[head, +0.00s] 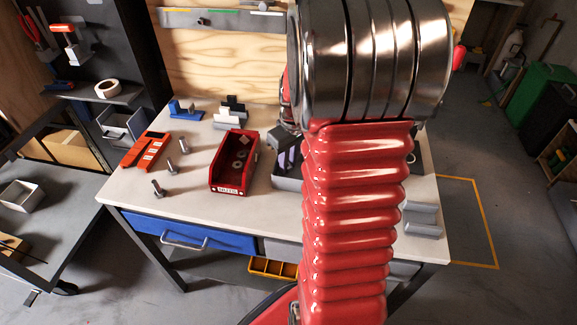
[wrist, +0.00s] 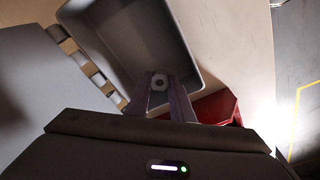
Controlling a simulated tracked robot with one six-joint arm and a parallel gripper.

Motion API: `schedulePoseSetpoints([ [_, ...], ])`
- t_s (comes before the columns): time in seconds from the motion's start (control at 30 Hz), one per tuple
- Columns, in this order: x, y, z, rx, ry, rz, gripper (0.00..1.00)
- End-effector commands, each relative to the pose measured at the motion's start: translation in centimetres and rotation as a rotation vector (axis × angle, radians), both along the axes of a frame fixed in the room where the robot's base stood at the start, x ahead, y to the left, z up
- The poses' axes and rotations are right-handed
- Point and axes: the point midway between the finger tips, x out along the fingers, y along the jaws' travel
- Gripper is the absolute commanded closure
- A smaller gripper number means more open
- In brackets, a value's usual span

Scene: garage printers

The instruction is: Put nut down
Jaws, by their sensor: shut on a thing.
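A small grey nut (wrist: 160,82) with a dark hole is held between the tips of my gripper (wrist: 160,97) in the wrist view. My gripper is shut on it, above a grey tray (wrist: 186,30). In the head view my gripper (head: 290,158) is partly hidden behind my arm, over the grey tray (head: 288,184) on the workbench. The nut cannot be made out there. A red bin (head: 217,172) with a white label stands left of the tray and holds grey ring-shaped parts. The red bin (wrist: 217,106) also shows partly behind my fingers in the wrist view.
Grey rounded pieces (head: 421,213) lie at the right.

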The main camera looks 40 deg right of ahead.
Motion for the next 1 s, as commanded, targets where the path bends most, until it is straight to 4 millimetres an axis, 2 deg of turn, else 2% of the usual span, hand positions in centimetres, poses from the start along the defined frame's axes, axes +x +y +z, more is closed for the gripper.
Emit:
schedulePoseSetpoints([
  [0.03, -0.1, 0.1, -0.8, 0.003, 0.003, 0.000, 1.00],
  [0.17, 0.0, 0.0, -2.0, 0.001, 0.001, 0.000, 1.00],
  [0.57, 0.0, 0.0, -2.4, 0.000, 0.000, 0.001, 1.00],
  [0.6, 0.0, 0.0, -2.4, 0.000, 0.000, 0.001, 0.77],
  [0.7, 0.0, 0.0, -2.4, 0.000, 0.000, 0.002, 0.72],
  [1.0, 0.1, 0.1, -2.1, 0.000, 0.000, 0.002, 0.72],
])
